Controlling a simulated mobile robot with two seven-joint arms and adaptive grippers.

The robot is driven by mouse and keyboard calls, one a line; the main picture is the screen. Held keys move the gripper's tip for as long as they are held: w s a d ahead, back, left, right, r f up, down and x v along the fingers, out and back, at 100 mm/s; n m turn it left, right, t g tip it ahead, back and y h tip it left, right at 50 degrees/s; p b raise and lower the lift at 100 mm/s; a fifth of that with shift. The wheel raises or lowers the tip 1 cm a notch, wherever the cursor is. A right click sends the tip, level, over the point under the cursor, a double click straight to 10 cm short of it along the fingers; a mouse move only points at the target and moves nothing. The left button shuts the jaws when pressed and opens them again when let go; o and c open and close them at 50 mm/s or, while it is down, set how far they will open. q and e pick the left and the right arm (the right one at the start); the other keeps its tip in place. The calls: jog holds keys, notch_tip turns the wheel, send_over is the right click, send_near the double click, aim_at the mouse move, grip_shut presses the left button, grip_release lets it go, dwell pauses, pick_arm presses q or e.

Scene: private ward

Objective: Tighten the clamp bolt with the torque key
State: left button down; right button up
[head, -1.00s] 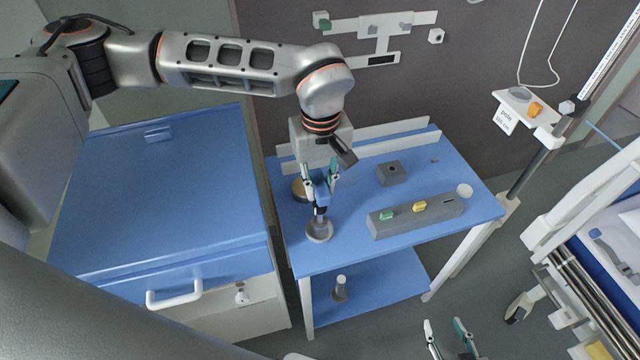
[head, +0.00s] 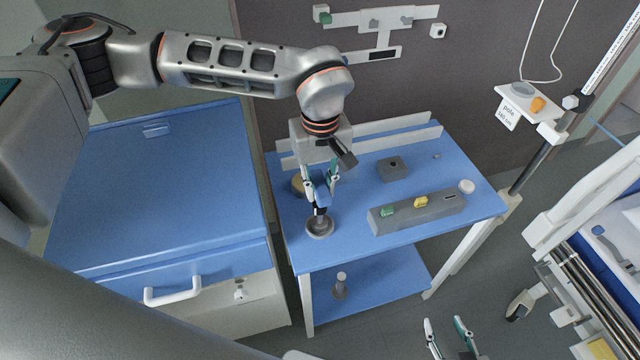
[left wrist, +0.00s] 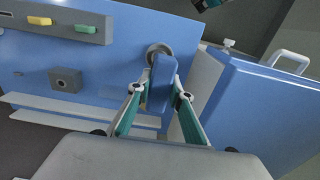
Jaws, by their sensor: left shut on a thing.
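My left gripper (head: 321,185) is shut on a blue-handled tool, probably the torque key (head: 322,199), over the left part of the blue table. The tool is upright, its dark lower end at a round grey base (head: 320,230); I cannot tell how deep it sits. In the left wrist view the blue handle (left wrist: 161,80) lies between the fingertips, with the grey ring (left wrist: 153,50) beyond it. My right gripper (head: 447,328) is open and empty at the bottom edge.
A grey block (head: 405,217) on the table (head: 350,250) holds a green and a yellow piece. A grey box with a hole (head: 392,169) stands behind it. A blue-topped cabinet (head: 160,200) is at left, a bed (head: 590,230) at right.

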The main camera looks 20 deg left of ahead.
dwell(0.3)
pick_arm(q)
jog(key=shift+f, duration=0.15)
jog(key=c, duration=1.8)
grip_release()
jog(key=shift+o, duration=0.2)
jog(key=shift+r, duration=0.25)
notch_tip(320, 180, up, 16)
jog(key=p, duration=0.3)
jog(key=shift+f, duration=0.25)
